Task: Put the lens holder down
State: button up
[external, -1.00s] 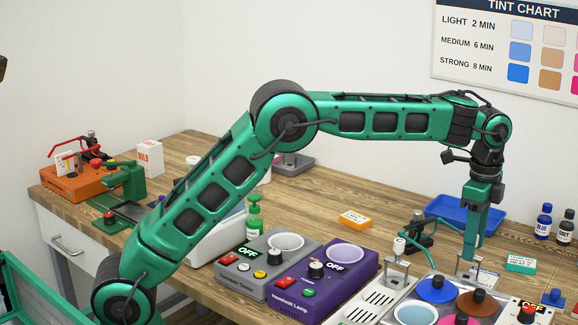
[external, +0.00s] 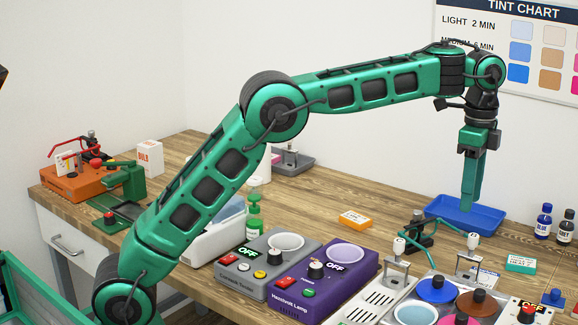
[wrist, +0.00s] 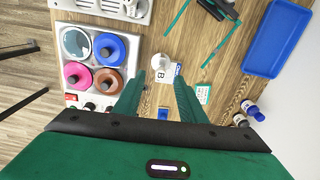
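In the wrist view this holder (wrist: 163,60) shows from above, beside a tag marked B, just beyond my fingertips. A second, similar holder (external: 394,268) stands at the white slotted rack (external: 372,300). My gripper (external: 472,205) hangs pointing down above and apart from the first holder. In the wrist view my gripper (wrist: 158,88) has its two green fingers spread, with nothing between them.
A blue tray (wrist: 280,35), small dark bottles (external: 543,221) and a teal-edged card (external: 521,263) lie right. A green-framed stand (external: 424,238) is close behind. A purple lamp unit (external: 340,262) stands left.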

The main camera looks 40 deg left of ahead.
jog(key=s+a+n, duration=0.3)
jog(key=s+a, duration=0.4)
jog(key=a, duration=0.3)
jog(key=s+a+n, duration=0.3)
jog(key=s+a, duration=0.5)
jog(key=a, duration=0.2)
jog(key=s+a+f+n, duration=0.2)
jog(key=s+a+f, duration=0.5)
jog(key=s, duration=0.4)
jog(key=s+a+f+n, duration=0.3)
jog(key=s+a+f, duration=0.4)
jog(key=s, duration=0.3)
jog(key=shift+s+a+f, duration=0.35)
jog(key=shift+a, duration=0.05)
